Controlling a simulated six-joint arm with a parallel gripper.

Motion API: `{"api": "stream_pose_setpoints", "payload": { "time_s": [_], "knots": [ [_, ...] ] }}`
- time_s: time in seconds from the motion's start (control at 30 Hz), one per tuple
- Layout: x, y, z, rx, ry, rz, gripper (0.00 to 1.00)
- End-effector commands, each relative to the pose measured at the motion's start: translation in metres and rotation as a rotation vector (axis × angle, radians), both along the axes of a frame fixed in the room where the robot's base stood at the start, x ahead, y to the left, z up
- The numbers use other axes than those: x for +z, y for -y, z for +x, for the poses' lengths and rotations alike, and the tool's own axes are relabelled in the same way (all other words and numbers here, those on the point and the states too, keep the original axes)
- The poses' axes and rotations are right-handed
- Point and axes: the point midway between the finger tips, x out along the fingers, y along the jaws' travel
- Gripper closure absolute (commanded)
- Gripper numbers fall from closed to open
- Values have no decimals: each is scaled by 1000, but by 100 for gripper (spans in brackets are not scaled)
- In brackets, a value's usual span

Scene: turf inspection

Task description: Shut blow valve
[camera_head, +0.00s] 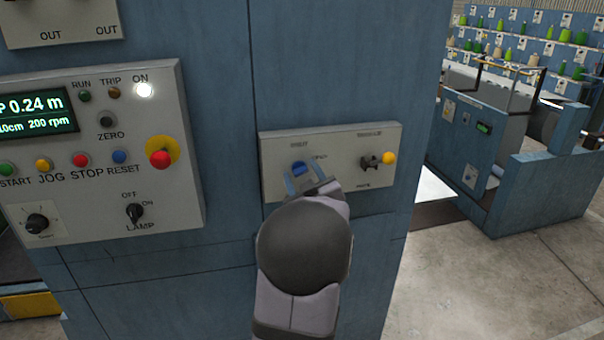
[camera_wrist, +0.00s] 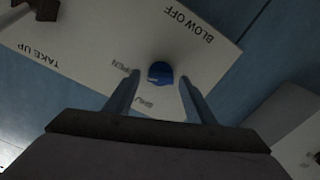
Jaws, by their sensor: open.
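The blow valve is a round blue knob (camera_head: 299,167) on the left part of a pale plate (camera_head: 340,147) on the blue cabinet. In the wrist view the knob (camera_wrist: 160,72) shows upside down, with BLOW OFF, OPEN and SHUT lettering around it. My gripper (camera_head: 303,180) is in front of the knob, its jaws open. In the wrist view the two fingers (camera_wrist: 159,88) stand to either side of the knob with a gap at each side. I cannot tell which label the knob points to.
A control panel (camera_head: 178,215) with buttons, a display and a red stop knob (camera_head: 162,152) is at left. Open floor (camera_head: 480,285) lies at right.

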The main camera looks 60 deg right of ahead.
Motion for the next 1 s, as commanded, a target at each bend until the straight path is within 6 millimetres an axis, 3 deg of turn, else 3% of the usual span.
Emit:
{"api": "stream_pose_setpoints", "payload": {
  "time_s": [0.07,0.23,0.67,1.0],
  "knots": [
    [0,0,0,0,0,0,52],
    [0,0,0,0,0,0,91],
    [-3,-1,0,0,-42,-44,91],
    [-7,-2,1,0,-209,-213,91]
  ]
}}
